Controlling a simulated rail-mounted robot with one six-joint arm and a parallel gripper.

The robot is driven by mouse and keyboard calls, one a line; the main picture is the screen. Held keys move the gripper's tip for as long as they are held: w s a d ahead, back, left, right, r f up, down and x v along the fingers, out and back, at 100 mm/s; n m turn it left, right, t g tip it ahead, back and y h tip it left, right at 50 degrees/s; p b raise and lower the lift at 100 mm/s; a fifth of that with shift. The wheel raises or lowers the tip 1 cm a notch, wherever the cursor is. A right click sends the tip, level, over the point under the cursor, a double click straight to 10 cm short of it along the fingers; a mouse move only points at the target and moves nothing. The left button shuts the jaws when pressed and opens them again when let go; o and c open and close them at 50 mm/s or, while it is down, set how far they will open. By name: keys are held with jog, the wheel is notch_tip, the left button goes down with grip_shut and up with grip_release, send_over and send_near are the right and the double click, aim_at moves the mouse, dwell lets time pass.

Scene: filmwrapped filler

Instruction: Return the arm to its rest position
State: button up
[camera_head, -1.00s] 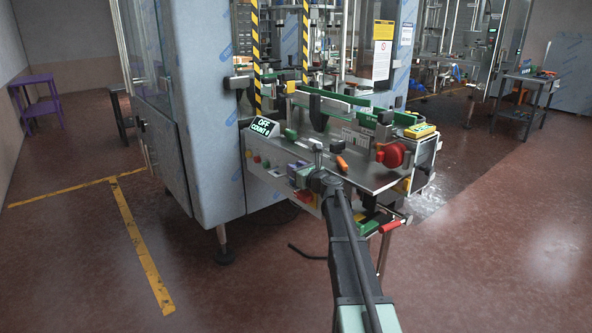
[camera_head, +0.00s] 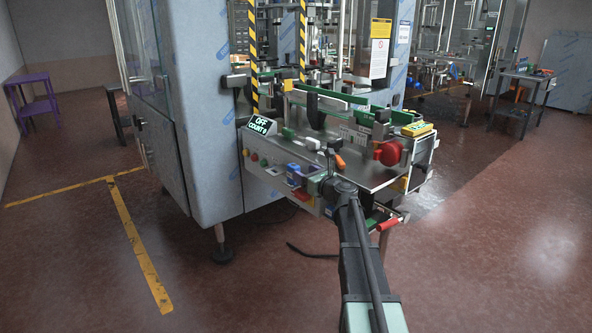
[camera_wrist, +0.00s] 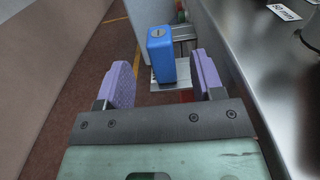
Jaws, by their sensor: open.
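My gripper (camera_wrist: 162,66) shows in the wrist view with its two purple finger pads wide apart and nothing clamped between them. A blue block (camera_wrist: 160,58) with a round mark on top stands on a small grey metal plate (camera_wrist: 158,84). It appears in the gap between the pads, apart from both; its exact distance cannot be told. In the head view my dark arm reaches from the bottom up to the front edge of the machine's worktable (camera_head: 372,176). The gripper's fingers are small and hard to make out there.
A steel worktop (camera_wrist: 262,75) runs close along the right of the wrist view. The floor in front is open.

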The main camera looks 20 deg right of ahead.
jog(key=v, duration=0.4)
jog(key=shift+s, duration=0.15)
